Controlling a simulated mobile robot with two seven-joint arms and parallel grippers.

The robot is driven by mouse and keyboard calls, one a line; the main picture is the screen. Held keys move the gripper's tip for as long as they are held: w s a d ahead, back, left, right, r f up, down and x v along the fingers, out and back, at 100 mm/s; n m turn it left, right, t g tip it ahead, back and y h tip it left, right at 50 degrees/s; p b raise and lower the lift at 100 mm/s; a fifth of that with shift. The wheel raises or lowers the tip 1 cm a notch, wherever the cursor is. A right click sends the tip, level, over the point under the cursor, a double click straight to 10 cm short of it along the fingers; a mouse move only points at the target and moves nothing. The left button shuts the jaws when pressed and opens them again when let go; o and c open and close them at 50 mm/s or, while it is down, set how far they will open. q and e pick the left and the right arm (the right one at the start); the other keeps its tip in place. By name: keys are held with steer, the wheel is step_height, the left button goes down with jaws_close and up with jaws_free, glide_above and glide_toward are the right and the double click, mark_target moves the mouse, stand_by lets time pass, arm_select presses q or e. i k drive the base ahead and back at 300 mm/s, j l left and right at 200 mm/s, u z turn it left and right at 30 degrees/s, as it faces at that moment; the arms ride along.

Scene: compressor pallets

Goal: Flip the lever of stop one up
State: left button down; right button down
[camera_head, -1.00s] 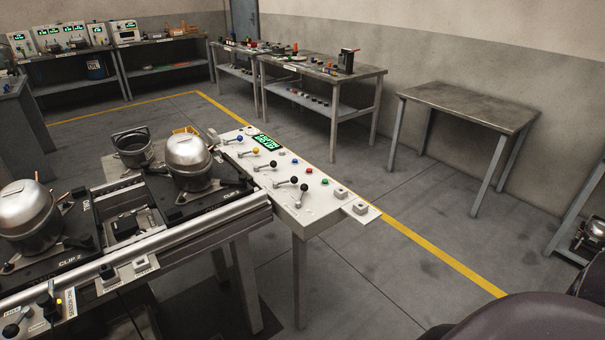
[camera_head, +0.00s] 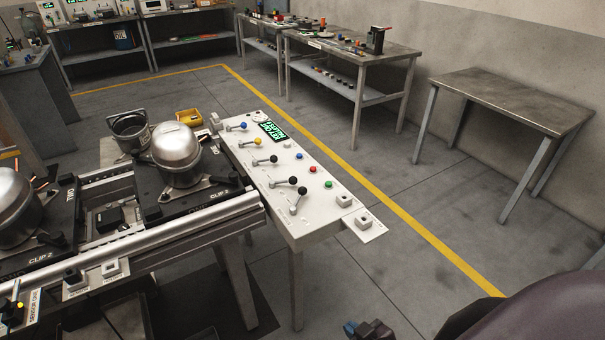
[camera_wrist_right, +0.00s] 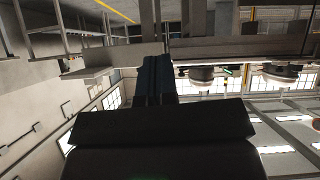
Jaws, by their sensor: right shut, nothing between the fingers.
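A white control panel (camera_head: 262,189) at the end of the conveyor carries a row of levers. They have a blue knob (camera_head: 243,126), a yellow knob (camera_head: 256,142) and black knobs (camera_head: 273,159); two black-knobbed levers (camera_head: 297,190) sit close together at the near end. I cannot read which one is stop one. My right gripper (camera_head: 362,329) shows at the bottom edge of the head view, well below and apart from the panel. In the right wrist view its blue fingers (camera_wrist_right: 153,75) are together and empty. My left gripper is out of view.
Blue, red and green buttons (camera_head: 312,170) and white square switches (camera_head: 344,200) lie beside the levers. Pallets with metal compressors (camera_head: 176,155) stand on the conveyor at left. An empty table (camera_head: 510,90) is at right. The floor between it and the panel is clear.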

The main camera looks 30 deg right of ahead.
mark_target(302, 190)
steer(key=i+l, duration=0.1)
steer(key=l, duration=0.3)
steer(key=i+l, duration=0.1)
steer(key=l, duration=0.3)
steer(key=i+l, duration=0.1)
steer(key=l, duration=0.3)
steer(key=i+l, duration=0.1)
steer(key=l, duration=0.3)
